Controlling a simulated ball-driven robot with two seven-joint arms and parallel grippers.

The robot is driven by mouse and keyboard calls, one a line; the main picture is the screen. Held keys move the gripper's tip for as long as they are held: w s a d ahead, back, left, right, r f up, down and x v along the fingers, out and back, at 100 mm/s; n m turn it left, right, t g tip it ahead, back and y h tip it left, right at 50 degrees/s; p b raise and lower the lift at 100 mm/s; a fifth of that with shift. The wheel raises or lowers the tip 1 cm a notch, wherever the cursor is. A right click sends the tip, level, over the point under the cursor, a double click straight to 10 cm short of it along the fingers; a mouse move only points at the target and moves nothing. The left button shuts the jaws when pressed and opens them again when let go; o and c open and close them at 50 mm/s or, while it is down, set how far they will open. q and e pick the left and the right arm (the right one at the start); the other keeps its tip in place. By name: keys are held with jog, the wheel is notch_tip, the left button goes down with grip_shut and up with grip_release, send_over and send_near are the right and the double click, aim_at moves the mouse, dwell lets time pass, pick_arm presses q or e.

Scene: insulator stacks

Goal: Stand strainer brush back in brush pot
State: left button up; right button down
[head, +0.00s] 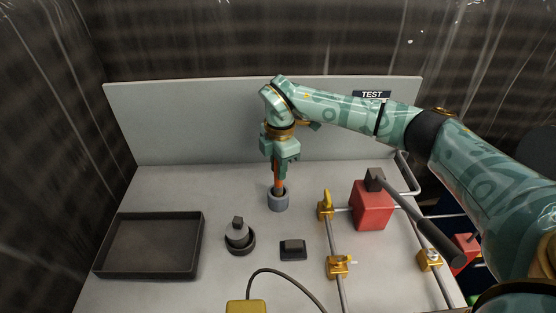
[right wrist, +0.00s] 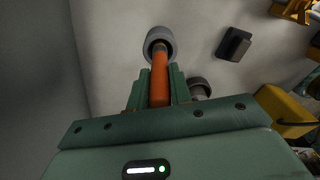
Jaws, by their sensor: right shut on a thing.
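The strainer brush (right wrist: 159,84) has an orange handle and is held in my right gripper (head: 278,161). My right gripper is shut on the handle and points straight down. The brush pot (head: 278,203) is a small grey round cup on the table, directly below the gripper. The brush's lower end reaches the pot's mouth in the head view, and in the right wrist view it meets the grey pot (right wrist: 158,40). The bristles are hidden, and I cannot tell how deep the brush sits. My left gripper is not in view.
A dark empty tray (head: 198,245) lies at the left. A stacked grey and black round piece (head: 239,236) and a small black block (head: 292,249) stand in front of the pot. Gold clamps on rails (head: 326,205) and a red block with a grey lever (head: 371,207) stand to the right.

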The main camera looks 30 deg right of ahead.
jog(key=shift+f, duration=0.35)
jog(key=c, duration=1.2)
grip_release()
jog(key=r+p, duration=0.3)
jog(key=r, duration=1.3)
jog(key=shift+d+r+p, duration=0.15)
jog(key=shift+d+p, duration=0.05)
jog(key=shift+p, duration=0.15)
